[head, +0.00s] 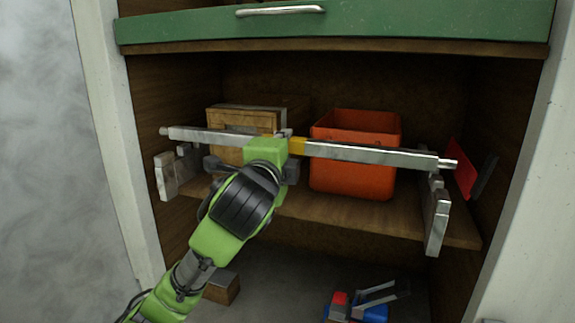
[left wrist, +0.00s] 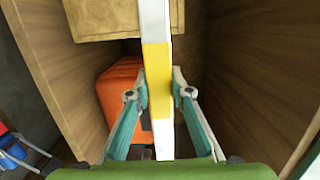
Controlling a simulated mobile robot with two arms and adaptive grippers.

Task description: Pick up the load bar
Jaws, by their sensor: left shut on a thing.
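The load bar (head: 370,154) is a long silver bar with a yellow section near its middle. It lies across the front of the cabinet opening, slightly above the grey brackets at the left (head: 166,175) and right (head: 437,222). My left gripper (head: 284,148) is shut on the bar close to the yellow section. In the left wrist view the bar (left wrist: 155,20) runs top to bottom between the two fingers of my left gripper (left wrist: 160,92). In the head view my wrist hides the fingertips. My right gripper is in neither view.
A wooden box (head: 243,115) and an orange bin (head: 350,178) stand on the shelf (head: 335,212) behind the bar. A green drawer (head: 400,22) is above. Blue and red tools (head: 370,308) and a wooden block (head: 222,288) lie below. Side walls close in the opening.

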